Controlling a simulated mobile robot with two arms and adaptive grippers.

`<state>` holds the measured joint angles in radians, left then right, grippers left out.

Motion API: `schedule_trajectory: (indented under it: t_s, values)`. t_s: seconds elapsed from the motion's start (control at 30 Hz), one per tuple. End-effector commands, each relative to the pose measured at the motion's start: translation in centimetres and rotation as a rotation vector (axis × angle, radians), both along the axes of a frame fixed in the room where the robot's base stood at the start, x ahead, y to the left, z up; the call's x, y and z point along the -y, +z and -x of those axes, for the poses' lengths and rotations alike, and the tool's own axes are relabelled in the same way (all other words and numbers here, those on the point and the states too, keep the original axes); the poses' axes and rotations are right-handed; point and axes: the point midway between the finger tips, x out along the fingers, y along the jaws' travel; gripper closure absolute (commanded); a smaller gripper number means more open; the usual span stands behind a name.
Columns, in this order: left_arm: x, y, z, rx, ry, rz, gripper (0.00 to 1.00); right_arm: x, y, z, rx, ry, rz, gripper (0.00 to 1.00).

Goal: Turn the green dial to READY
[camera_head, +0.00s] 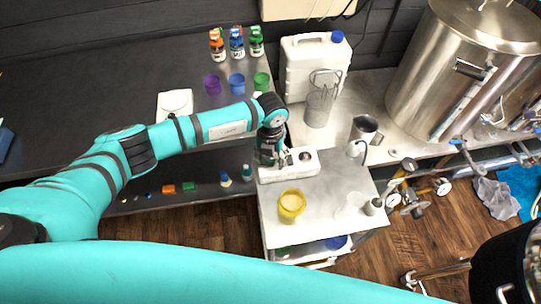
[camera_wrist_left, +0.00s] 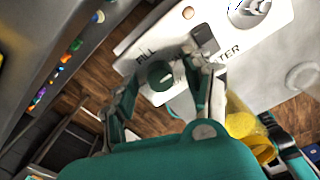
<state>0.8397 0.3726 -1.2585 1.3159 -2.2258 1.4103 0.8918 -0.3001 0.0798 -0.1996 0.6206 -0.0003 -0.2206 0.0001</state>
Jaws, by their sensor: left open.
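The green dial (camera_wrist_left: 160,75) shows in the left wrist view on a white panel (camera_wrist_left: 262,62), with a small pale mark on its face. Dark lettering is partly visible on the panel, but I cannot read a READY mark. My left gripper (camera_wrist_left: 163,96) is open, with one finger on each side of the dial. Whether the fingers touch it I cannot tell. In the head view my left gripper (camera_head: 274,156) is over the left part of the white device (camera_head: 303,167) and hides the dial. My right gripper is out of view.
The device stands on a metal cart (camera_head: 328,186) with a yellow cup (camera_head: 291,206) in front. A metal jug (camera_head: 364,133), a white jerrycan (camera_head: 311,65) and a large steel kettle (camera_head: 455,75) stand behind. My other arm crosses the bottom of the head view.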

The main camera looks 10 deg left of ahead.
Motion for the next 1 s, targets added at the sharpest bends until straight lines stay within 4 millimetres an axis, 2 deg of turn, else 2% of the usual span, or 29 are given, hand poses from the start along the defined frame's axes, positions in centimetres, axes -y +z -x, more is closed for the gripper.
schedule_trajectory:
  t_s: [0.2,0.6,1.0]
  values:
    - [0.0,0.0,0.0,0.0,0.0,0.0,0.5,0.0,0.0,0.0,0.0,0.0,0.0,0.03]
    - [0.0,0.0,0.0,0.0,0.0,0.0,1.0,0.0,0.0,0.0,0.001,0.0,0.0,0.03]
    - [0.0,-0.2,-0.1,0.001,-0.074,0.0,1.0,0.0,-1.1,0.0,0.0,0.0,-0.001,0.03]
